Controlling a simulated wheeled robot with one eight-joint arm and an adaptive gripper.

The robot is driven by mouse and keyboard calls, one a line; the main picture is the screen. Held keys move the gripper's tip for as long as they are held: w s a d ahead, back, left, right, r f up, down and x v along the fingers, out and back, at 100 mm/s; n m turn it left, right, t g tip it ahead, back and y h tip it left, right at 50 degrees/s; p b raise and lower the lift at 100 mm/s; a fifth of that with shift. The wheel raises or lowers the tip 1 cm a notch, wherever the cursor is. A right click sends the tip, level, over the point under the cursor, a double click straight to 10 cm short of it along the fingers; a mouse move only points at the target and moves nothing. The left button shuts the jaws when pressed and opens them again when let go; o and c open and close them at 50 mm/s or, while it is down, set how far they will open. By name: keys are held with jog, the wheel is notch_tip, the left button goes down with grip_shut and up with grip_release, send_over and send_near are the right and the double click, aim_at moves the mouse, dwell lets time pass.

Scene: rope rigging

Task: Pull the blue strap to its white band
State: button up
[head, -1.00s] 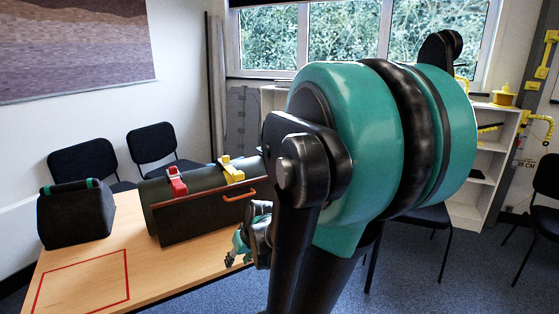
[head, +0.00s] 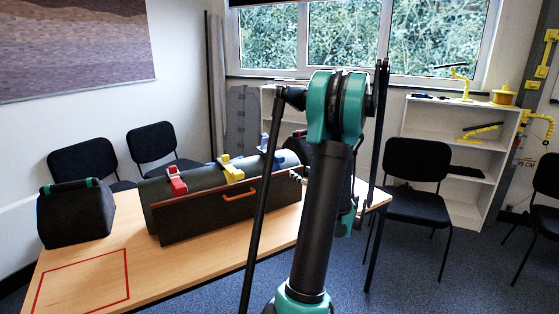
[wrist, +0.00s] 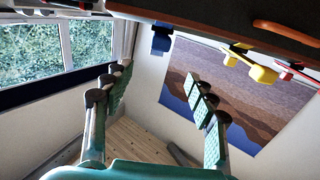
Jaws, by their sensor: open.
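The blue strap (head: 280,158) lies at the right end of a dark green roll (head: 205,180) on the table, partly behind my arm in the head view. A dark blue piece that looks like this strap (wrist: 161,40) hangs near the top of the wrist view. I cannot make out its white band. My gripper (wrist: 160,80) is open and empty, its fingers spread wide. In the wrist view the blue piece shows above and beyond the gap between the fingertips, apart from them. In the head view my gripper is mostly hidden behind my arm.
A red strap (head: 176,181) and a yellow strap (head: 232,172) cross the same roll. A dark board (head: 205,214) with an orange handle (head: 239,197) stands along its front. A black bag (head: 75,218) and a red outlined square (head: 82,284) are at the table's left.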

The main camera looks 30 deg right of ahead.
aim_at(281, 160)
jog(key=w, duration=0.5)
jog(key=w+a, duration=0.1)
jog(key=w, duration=1.1)
jog(key=shift+w+a, duration=0.1)
jog(key=shift+a, duration=0.3)
grip_shut()
